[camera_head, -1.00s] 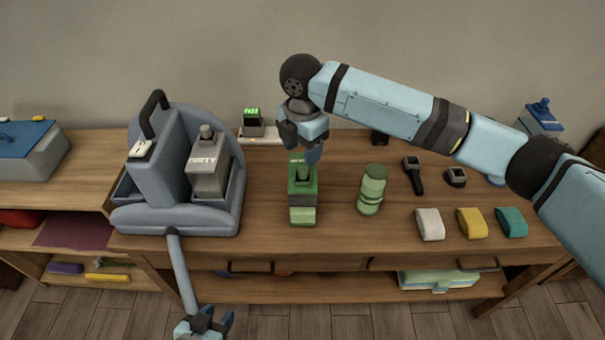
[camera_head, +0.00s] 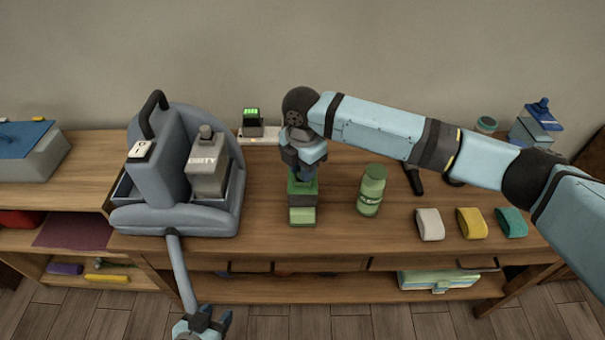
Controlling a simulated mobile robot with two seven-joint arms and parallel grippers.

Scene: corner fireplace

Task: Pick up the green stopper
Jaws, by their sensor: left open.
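A green tank (camera_head: 302,214) with a pale green lower front stands upright on the table at centre. The dark green stopper on its top is hidden behind my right gripper now. My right gripper (camera_head: 303,177) points straight down onto the top of the tank, its fingers at the stopper's place. I cannot tell whether its fingers are open or closed around the stopper. My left gripper (camera_head: 208,320) is open and empty at the bottom edge, in front of the table and well away from the tank.
A grey machine (camera_head: 150,190) holding a tank marked DIRTY (camera_head: 208,170) stands to the left. A green canister (camera_head: 371,190) stands close on the right. White (camera_head: 430,225), yellow (camera_head: 472,223) and teal (camera_head: 511,222) blocks lie further right. A charger (camera_head: 252,124) sits behind.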

